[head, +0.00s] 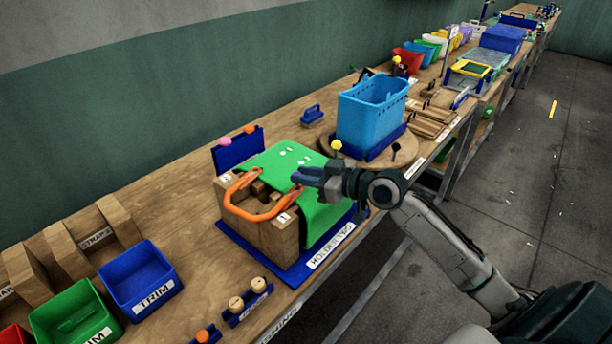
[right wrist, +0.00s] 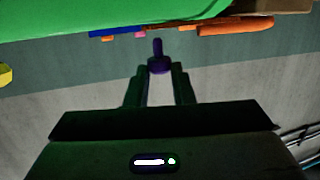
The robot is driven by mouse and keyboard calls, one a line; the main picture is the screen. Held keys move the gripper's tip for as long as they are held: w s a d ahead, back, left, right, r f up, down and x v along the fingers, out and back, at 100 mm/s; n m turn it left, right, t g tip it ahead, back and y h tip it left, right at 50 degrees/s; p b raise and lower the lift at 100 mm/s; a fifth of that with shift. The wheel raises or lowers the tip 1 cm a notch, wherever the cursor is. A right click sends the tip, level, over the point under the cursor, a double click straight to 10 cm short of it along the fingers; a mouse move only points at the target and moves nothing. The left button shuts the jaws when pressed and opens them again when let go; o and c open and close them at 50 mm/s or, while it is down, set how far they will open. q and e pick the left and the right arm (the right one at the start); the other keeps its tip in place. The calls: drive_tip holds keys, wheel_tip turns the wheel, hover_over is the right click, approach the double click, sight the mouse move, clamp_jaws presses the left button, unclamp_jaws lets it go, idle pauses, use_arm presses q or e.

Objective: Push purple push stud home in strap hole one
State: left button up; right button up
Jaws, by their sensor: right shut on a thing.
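My right gripper (head: 304,177) is at the right side of the green-covered block. In the right wrist view the gripper (right wrist: 159,72) is shut on the purple push stud (right wrist: 158,57), whose shank points away from the fingers. An orange strap (head: 262,213) lies across the near end of the wooden block (head: 278,240). The strap also shows in the right wrist view (right wrist: 236,27). Small white labels mark both sides of the block, too small to read. The strap holes cannot be made out. The stud is apart from the strap. My left gripper is not in view.
A green sheet (head: 322,212) drapes over the block, on a blue base (head: 250,247). Behind stands a blue rack (head: 233,153) with pink and orange studs. A light-blue basket (head: 368,115) stands beyond. Blue and green bins (head: 140,277) are at the near left.

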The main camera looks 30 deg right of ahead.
sight(311, 195)
idle(0.7)
drive_tip(key=shift+f+b, duration=1.5)
drive_tip(key=shift+b, duration=0.2)
drive_tip(key=o, duration=1)
drive_tip(key=shift+d, duration=0.1)
drive_tip(key=shift+s+d, duration=0.3)
drive_tip(key=shift+s, duration=0.2)
drive_tip(key=shift+b+v, duration=0.5)
drive_tip(key=shift+v, duration=1.4)
drive_tip(key=p+v, duration=0.5)
drive_tip(key=p, duration=0.1)
drive_tip(key=shift+s+d+r, duration=0.2)
drive_tip(key=shift+s, duration=0.1)
